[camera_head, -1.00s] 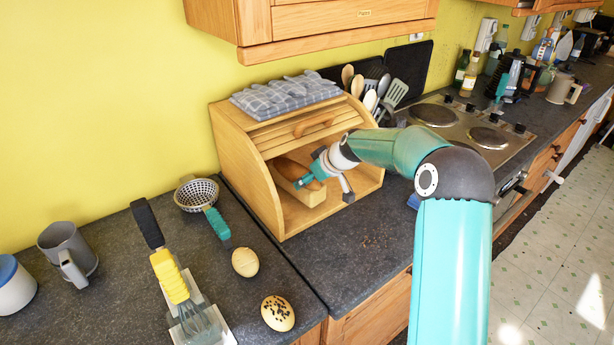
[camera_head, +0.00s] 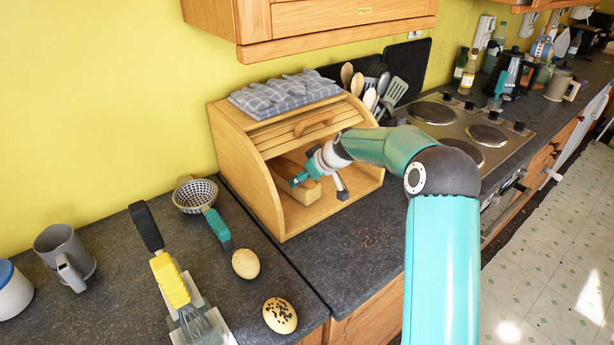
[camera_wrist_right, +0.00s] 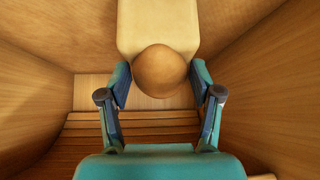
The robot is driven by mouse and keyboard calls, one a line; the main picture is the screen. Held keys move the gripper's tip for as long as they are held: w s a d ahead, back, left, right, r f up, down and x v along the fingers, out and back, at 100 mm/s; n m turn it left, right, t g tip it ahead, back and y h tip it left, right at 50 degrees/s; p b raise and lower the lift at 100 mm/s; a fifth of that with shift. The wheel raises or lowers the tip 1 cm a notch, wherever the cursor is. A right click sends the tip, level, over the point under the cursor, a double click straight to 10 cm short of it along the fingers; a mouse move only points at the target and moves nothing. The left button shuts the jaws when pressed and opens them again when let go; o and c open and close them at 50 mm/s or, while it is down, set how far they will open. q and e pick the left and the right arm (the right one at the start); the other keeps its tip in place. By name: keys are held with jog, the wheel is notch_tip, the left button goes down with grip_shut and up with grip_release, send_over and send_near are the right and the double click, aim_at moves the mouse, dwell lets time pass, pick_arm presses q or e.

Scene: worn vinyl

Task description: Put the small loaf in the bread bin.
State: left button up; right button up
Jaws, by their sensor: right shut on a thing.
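The wooden bread bin (camera_head: 238,160) stands against the wall with its front open. My right gripper (camera_head: 318,187) reaches inside it from the right. In the right wrist view my right gripper (camera_wrist_right: 160,80) has its two fingers on either side of a rounded brown loaf (camera_wrist_right: 162,72) and is shut on it. A pale block-shaped thing (camera_wrist_right: 158,22) lies directly beyond the loaf, inside the bin. In the head view the held loaf is mostly hidden by the gripper, so I cannot tell whether it touches the bin floor. My left gripper is out of view.
A folded cloth (camera_head: 285,95) is on the bin. The counter before the bin (camera_head: 350,250) is clear.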

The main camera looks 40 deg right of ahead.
jog(key=o, duration=1.1)
jog(key=shift+f, duration=0.1)
jog(key=shift+b+v, duration=0.5)
jog(key=shift+v, duration=3.05)
jog(key=v, duration=1.1)
jog(key=shift+s+r, duration=0.25)
jog(key=shift+s, duration=0.1)
